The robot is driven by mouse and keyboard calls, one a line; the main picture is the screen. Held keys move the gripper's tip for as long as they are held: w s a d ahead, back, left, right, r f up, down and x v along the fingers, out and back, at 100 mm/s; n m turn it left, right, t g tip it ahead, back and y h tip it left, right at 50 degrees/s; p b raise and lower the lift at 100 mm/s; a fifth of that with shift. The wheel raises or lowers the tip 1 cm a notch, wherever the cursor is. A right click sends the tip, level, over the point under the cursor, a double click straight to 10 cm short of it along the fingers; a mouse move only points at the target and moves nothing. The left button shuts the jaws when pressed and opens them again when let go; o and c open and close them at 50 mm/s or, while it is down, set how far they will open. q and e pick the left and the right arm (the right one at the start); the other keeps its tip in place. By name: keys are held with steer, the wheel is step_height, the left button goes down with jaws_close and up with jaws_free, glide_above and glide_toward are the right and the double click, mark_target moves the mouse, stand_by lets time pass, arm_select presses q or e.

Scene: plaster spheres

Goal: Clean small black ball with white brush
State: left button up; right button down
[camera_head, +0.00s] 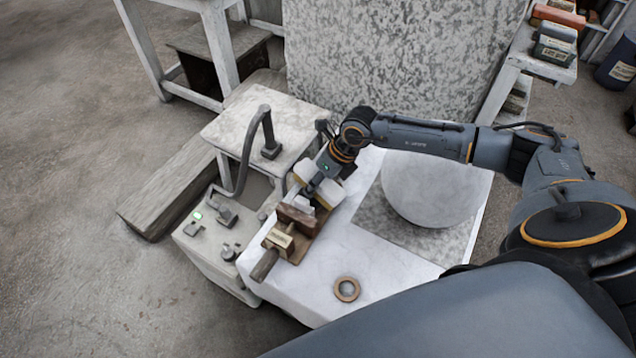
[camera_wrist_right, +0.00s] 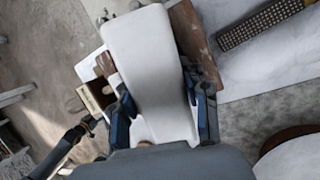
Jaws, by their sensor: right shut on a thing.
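My right gripper (camera_head: 318,183) reaches in from the right over the white table. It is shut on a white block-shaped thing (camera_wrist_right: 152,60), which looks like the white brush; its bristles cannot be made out. The right wrist view shows the fingers (camera_wrist_right: 164,105) on either side of it. In the head view the white thing (camera_head: 322,193) is partly covered by the gripper and is just above or beside a brown wooden holder (camera_head: 300,228). I see no small black ball in either view. My left gripper is out of view.
A large pale sphere (camera_head: 437,187) rests on a grey speckled patch of the white table (camera_head: 335,255). A ring (camera_head: 347,289) lies near the front. A control box (camera_head: 212,245) stands at left. A dark studded bar (camera_wrist_right: 258,24) shows in the wrist view.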

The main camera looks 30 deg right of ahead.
steer(key=shift+s+d+f, duration=0.1)
steer(key=shift+s+f, duration=0.1)
stand_by(0.4)
steer(key=shift+s+d+f+p, duration=0.1)
steer(key=shift+s+d+p, duration=0.1)
steer(key=shift+s, duration=0.3)
steer(key=shift+s+d+f+p, duration=0.1)
steer(key=shift+s+d+p, duration=0.1)
steer(key=shift+s, duration=0.25)
steer(key=shift+w+a+r+b, duration=0.15)
steer(key=shift+w+a+r, duration=0.1)
steer(key=shift+w, duration=0.4)
steer(key=shift+w+a+r+b, duration=0.15)
steer(key=shift+w+r, duration=0.05)
steer(key=shift+w, duration=0.45)
steer(key=shift+w+a+r+b, duration=0.1)
steer(key=shift+w+a+b, duration=0.1)
steer(key=shift+w, duration=0.3)
steer(key=shift+w+a+r+b, duration=0.1)
steer(key=shift+w+a, duration=0.05)
steer(key=shift+w, duration=0.35)
steer(key=shift+f, duration=0.1)
steer(key=shift+s, duration=0.2)
